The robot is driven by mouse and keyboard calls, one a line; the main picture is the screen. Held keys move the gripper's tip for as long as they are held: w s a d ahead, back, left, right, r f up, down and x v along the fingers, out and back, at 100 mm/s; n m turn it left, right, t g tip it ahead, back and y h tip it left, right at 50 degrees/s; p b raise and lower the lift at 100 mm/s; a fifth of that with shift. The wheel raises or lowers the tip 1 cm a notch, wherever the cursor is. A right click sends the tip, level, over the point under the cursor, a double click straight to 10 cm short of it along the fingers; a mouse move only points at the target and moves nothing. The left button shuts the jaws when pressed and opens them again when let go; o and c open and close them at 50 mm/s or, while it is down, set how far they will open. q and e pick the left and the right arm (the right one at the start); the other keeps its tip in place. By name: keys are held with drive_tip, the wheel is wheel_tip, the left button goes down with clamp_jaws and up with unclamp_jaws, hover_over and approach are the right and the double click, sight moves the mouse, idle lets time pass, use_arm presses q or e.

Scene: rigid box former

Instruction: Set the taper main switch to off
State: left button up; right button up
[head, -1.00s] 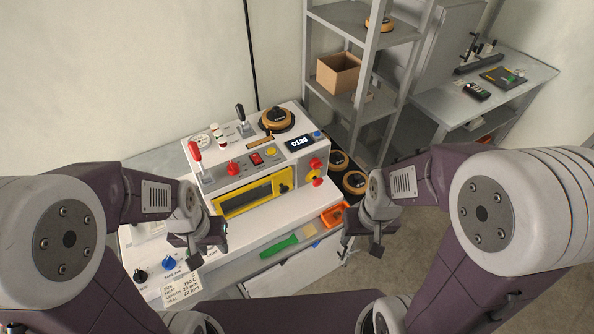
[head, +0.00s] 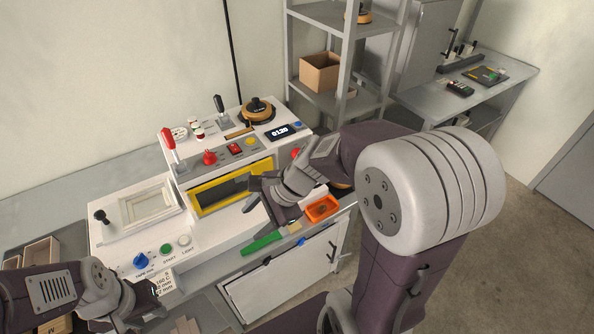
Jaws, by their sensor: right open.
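The taper is a white machine with a yellow-framed window (head: 228,188). Its sloped top panel carries a red rocker switch (head: 234,149), a red knob (head: 210,158) and a yellow button (head: 251,141). A red-handled lever (head: 169,140) stands at its left. A red knob (head: 296,153) on its right end is mostly hidden by my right arm. I cannot tell which control is the main switch, or its setting. My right gripper (head: 254,197) is open and empty, in front of the window's right part. My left gripper (head: 161,300) is low at the left, its jaws unclear.
A white unit with a blue knob (head: 141,260) and a green button (head: 167,249) stands at the left. A green tool (head: 261,243) and an orange bin (head: 322,208) lie in front of the taper. A shelf with a cardboard box (head: 321,73) stands behind, right.

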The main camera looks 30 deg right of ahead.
drive_tip(key=w+d+f+m+t+y+b, duration=0.1)
drive_tip(key=w+d+m+t+b, duration=0.3)
drive_tip(key=b, duration=0.4)
drive_tip(key=w+d+f+m+t+b, duration=0.2)
drive_tip(key=w+m+t+b, duration=0.1)
drive_tip(key=w+m+b, duration=0.4)
drive_tip(key=s+d+f+m+t+h+b, duration=0.1)
drive_tip(key=d+m+t+h+b, duration=0.25)
drive_tip(key=d+b, duration=0.55)
drive_tip(key=s+d+f+m+t+h+b, duration=0.15)
drive_tip(key=d+m+t+b, duration=0.25)
drive_tip(key=d+b, duration=0.5)
drive_tip(key=w, duration=0.3)
drive_tip(key=w+a+b, duration=0.1)
drive_tip(key=w, duration=0.2)
drive_tip(key=w+a+b, duration=0.1)
drive_tip(key=w, duration=0.3)
drive_tip(key=shift+f, duration=0.1)
use_arm(q)
wheel_tip(320, 180, down, 38)
drive_tip(key=shift+b, duration=0.35)
use_arm(e)
drive_tip(key=shift+n, duration=0.25)
clamp_jaws()
